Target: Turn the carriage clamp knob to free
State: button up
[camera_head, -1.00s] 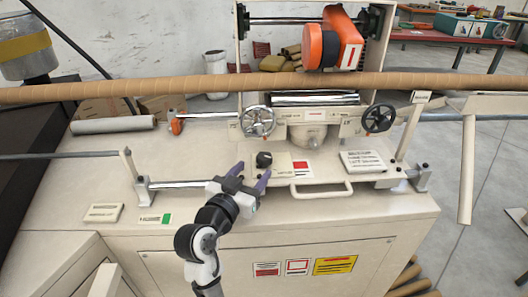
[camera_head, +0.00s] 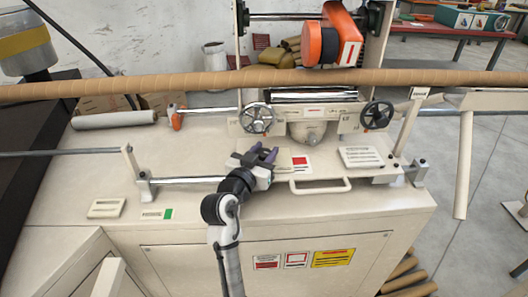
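The clamp knob, a black round knob on the carriage plate, is hidden now behind my gripper. My gripper (camera_head: 263,154) is over the knob's place, its two purple-grey fingers pointing away from me with a small gap between them. I cannot tell whether they press on the knob. The cream carriage (camera_head: 285,181) rests on the shiny guide rail (camera_head: 190,181), with a bail handle (camera_head: 321,189) at its front. A red and white label (camera_head: 300,162) sits just right of my gripper.
Two handwheels, left (camera_head: 257,118) and right (camera_head: 377,116), stand behind the carriage. A long brown tube (camera_head: 180,86) crosses above the machine. A text plate (camera_head: 361,157) lies to the right.

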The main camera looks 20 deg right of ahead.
jog(key=c, duration=0.4)
